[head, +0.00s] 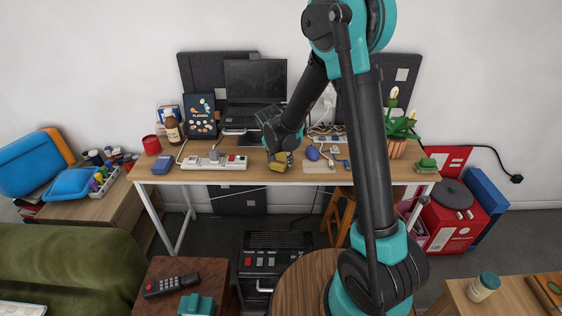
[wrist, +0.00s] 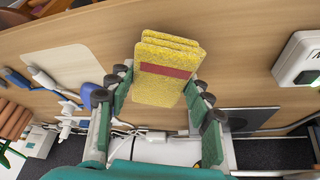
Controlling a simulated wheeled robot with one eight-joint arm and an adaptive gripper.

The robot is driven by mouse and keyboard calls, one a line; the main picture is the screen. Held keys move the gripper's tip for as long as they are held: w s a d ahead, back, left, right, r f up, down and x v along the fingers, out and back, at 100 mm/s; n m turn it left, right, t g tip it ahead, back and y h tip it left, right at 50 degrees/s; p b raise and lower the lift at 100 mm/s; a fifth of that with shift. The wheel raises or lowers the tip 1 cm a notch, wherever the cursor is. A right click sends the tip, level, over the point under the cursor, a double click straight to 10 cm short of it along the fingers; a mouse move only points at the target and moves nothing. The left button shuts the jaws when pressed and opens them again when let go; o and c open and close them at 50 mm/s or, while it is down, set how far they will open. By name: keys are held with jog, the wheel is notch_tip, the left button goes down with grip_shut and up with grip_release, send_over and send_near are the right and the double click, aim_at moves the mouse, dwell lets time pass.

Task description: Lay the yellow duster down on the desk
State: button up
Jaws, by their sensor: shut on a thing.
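The yellow duster (wrist: 168,85) has a red band and sits between the green-padded fingers of my gripper (wrist: 160,78), which is shut on it. In the head view the duster (head: 278,165) shows as a small yellow shape at the end of my arm, near the front edge of the wooden desk (head: 232,178). The desk top (wrist: 235,62) lies behind the duster in the wrist view. I cannot tell whether the duster touches the desk or is a little above it.
A white power strip (head: 214,163) lies left of the duster, and a blue object (head: 312,153) stands close on its right. A laptop (head: 255,85) is behind, with a potted plant (head: 398,135) further right. Some bare wood shows along the desk's front.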

jog(key=shift+f, duration=0.45)
jog(key=shift+f, duration=0.1)
jog(key=o, duration=1)
jog(key=v, duration=1.2)
jog(key=s+d+n, duration=0.2)
jog(key=s+d, duration=0.7)
jog(key=d, duration=0.4)
jog(key=s+d+f, duration=0.1)
jog(key=s+d, duration=0.2)
jog(key=s, duration=0.1)
jog(key=s+d+f+n+y, duration=0.1)
jog(key=s+d+f, duration=0.1)
jog(key=s, duration=0.3)
jog(key=s+d+f+n, duration=0.1)
jog(key=s+d, duration=0.2)
jog(key=s, duration=0.1)
jog(key=shift+s+d+f+y, duration=0.35)
jog(key=shift+y, duration=0.05)
